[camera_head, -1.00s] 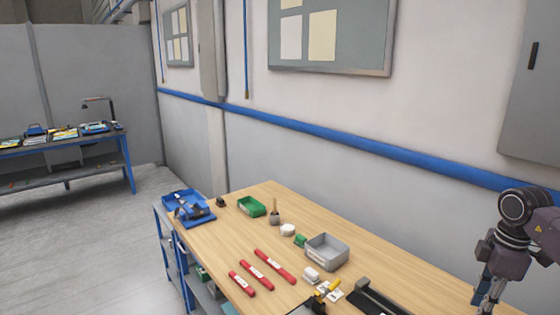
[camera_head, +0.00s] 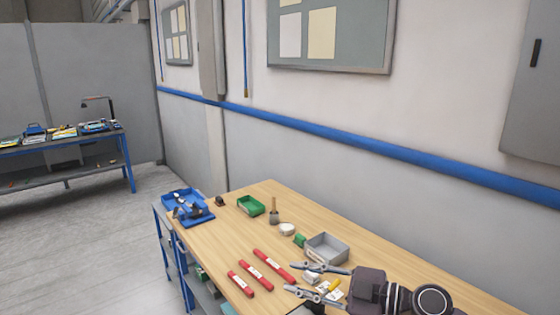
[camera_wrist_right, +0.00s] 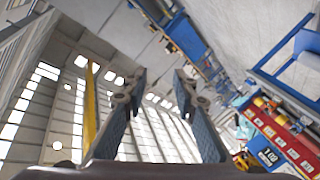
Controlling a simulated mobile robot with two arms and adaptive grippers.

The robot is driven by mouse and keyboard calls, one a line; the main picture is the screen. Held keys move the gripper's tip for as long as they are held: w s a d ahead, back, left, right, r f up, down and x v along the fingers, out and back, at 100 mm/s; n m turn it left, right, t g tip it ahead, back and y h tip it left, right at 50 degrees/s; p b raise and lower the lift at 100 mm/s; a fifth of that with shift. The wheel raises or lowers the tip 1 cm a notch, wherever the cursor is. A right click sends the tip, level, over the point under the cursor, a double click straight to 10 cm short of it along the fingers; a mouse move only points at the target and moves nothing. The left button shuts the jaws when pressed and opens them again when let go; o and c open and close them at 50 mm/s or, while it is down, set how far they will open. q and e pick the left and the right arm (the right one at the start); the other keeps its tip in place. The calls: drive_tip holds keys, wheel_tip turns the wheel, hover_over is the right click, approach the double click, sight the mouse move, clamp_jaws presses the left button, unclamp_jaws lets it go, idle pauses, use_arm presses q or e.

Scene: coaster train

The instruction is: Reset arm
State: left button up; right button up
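My right gripper (camera_head: 297,279) reaches in from the lower right in the head view, above the near part of the wooden table (camera_head: 225,230). Its two grey fingers point left and are spread apart with nothing between them. In the right wrist view the fingers (camera_wrist_right: 158,82) also stand apart, with an empty gap. The gripper is to the right of three red bars (camera_head: 257,275) and in front of a grey bin (camera_head: 337,246). The arm hides part of the table's right side. My left gripper is not in view.
A green bin (camera_head: 249,206), a brush-like tool (camera_head: 273,213) and a blue tray (camera_head: 197,219) stand farther back on the table. Small white and yellow items lie close to the right gripper. A wall with a blue rail (camera_head: 330,136) runs behind the table.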

drive_tip(key=d+r+m+t+h, duration=0.5)
drive_tip(key=m+t, duration=0.5)
drive_tip(key=t, duration=0.1)
drive_tip(key=s+d+f+m+g+h, duration=0.2)
drive_tip(key=s+d+f+m+h, duration=0.1)
drive_tip(key=d+f+m+h, duration=0.3)
drive_tip(key=s+d+f+m+g+h, duration=0.1)
drive_tip(key=s+d+f+m+h, duration=0.15)
drive_tip(key=d+f+h, duration=0.45)
drive_tip(key=s+a+f+g+y, duration=0.1)
drive_tip(key=s+f+g+y, duration=0.1)
drive_tip(key=s+f+g, duration=0.9)
drive_tip(key=s+a+f+g+y, duration=0.1)
drive_tip(key=s+f, duration=0.7)
drive_tip(key=s, duration=0.8)
wheel_tip(320, 180, down, 33)
drive_tip(key=s+g+b, duration=0.1)
drive_tip(key=s+b, duration=0.1)
drive_tip(key=b, duration=0.6)
drive_tip(key=s+d+f+b, duration=0.1)
drive_tip(key=s+f+b, duration=0.1)
drive_tip(key=s+f, duration=0.6)
drive_tip(key=s+d+f+g+b, duration=0.1)
drive_tip(key=s+d+f+b, duration=0.1)
drive_tip(key=s+f, duration=0.7)
wheel_tip(320, 180, down, 4)
drive_tip(key=shift+f+b, duration=0.25)
drive_tip(key=shift+b, duration=0.35)
